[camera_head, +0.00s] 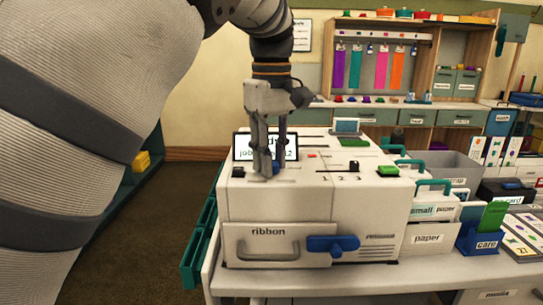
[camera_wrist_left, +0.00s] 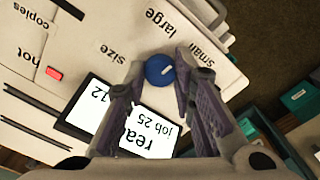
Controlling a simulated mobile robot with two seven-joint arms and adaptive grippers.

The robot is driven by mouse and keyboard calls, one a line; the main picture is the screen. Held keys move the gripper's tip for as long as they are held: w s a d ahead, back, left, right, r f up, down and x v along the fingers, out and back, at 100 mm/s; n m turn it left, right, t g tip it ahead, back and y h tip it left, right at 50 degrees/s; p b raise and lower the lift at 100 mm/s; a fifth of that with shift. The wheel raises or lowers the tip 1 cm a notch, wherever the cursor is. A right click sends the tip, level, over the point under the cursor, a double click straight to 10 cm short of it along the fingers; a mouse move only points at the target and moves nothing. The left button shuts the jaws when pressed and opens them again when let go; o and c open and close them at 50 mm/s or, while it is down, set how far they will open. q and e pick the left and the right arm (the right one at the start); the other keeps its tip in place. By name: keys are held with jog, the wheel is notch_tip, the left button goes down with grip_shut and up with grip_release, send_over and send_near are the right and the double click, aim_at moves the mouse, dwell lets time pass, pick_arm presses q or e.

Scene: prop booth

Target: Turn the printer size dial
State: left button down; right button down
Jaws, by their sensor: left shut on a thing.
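The printer (camera_head: 300,207) is a white box on the table, with a "ribbon" drawer at its front. Its blue round size dial (camera_wrist_left: 159,70) sits on the top panel between the printed words "small", "large" and "size". A pale pointer line marks the dial's face. My left gripper (camera_wrist_left: 160,80) reaches down from above and is shut on the dial, one finger on each side. In the head view the left gripper (camera_head: 269,172) covers most of the dial. My right gripper is in neither view.
The printer's lit screen (camera_head: 292,146) stands close behind the left gripper. A blue handle (camera_head: 333,243) juts from the printer's front. Paper boxes (camera_head: 428,238) and a blue card holder (camera_head: 480,240) crowd the table to the right. Teal bins (camera_head: 197,245) hang at the left.

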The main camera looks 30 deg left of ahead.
pick_arm(q)
jog(key=m, duration=0.4)
jog(key=shift+m, duration=1.8)
jog(key=c, duration=1.3)
grip_release()
jog(key=shift+c, duration=0.2)
notch_tip(320, 180, up, 12)
